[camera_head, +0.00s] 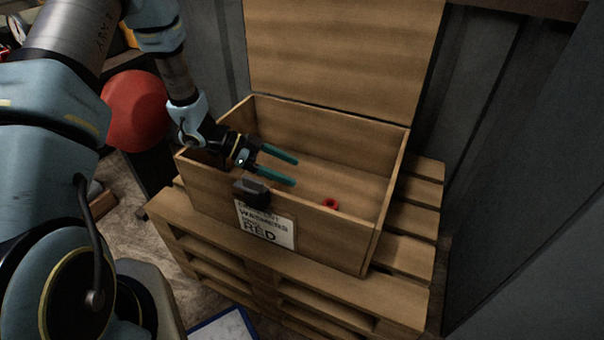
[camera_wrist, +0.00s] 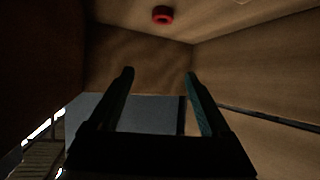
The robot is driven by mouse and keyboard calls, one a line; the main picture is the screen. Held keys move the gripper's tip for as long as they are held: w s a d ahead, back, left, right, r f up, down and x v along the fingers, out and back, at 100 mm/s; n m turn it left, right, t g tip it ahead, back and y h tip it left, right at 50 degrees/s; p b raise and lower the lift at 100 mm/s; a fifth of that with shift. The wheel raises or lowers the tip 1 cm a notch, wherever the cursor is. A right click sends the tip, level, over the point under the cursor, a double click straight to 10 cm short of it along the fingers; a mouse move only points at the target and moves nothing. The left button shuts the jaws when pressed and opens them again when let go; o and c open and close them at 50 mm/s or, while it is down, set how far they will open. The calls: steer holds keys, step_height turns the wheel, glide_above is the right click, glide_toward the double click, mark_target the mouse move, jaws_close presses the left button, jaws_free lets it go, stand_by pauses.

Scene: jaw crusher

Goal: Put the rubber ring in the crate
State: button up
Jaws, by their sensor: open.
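A small red rubber ring (camera_head: 330,203) lies inside the open wooden crate (camera_head: 390,190), near its front wall toward the right. The ring also shows in the wrist view (camera_wrist: 162,15), at the top of the picture, beyond my fingertips. My gripper (camera_head: 297,171) is inside the crate opening at the left, its two teal fingers spread and pointing right toward the ring. In the wrist view the fingers (camera_wrist: 160,72) stand apart with nothing between them. The ring is apart from the fingers.
The crate's lid (camera_head: 345,50) stands raised at the back. The crate sits on a wooden pallet (camera_head: 425,225) and bears a label (camera_head: 265,224) reading RED. A red rounded object (camera_head: 135,110) is left of the crate. Dark walls stand behind and at right.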

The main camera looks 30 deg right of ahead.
steer(key=shift+w+a+r, duration=0.15)
steer(key=shift+w+a, duration=0.05)
steer(key=shift+a, duration=0.15)
steer(key=w+a+r+n+t+y, duration=0.1)
steer(key=w+a+r+n+t, duration=0.25)
steer(key=w, duration=0.35)
steer(key=w+a+r+n+t, duration=0.2)
steer(key=w+n+t, duration=0.1)
steer(key=w+t, duration=0.3)
steer(key=w+a+r+n+t+y, duration=0.35)
steer(key=w+a+n, duration=0.2)
steer(key=a, duration=0.45)
steer(key=s+a+r+n+y, duration=0.2)
steer(key=a+n, duration=0.1)
steer(key=a, duration=0.3)
steer(key=s+a+r+n+y, duration=0.1)
steer(key=a+r+n+y, duration=0.1)
steer(key=a, duration=0.4)
steer(key=s+a+r+n+g, duration=0.1)
steer(key=s+a+n+g, duration=0.1)
steer(key=s, duration=0.4)
steer(key=s+a+r+n+g+y, duration=0.1)
steer(key=s+a+r+n+g, duration=0.1)
steer(key=s+a+n, duration=0.2)
steer(key=s, duration=0.3)
steer(key=shift+s+a+n, duration=0.3)
steer(key=shift+a+n, duration=0.05)
steer(key=shift+n, duration=0.05)
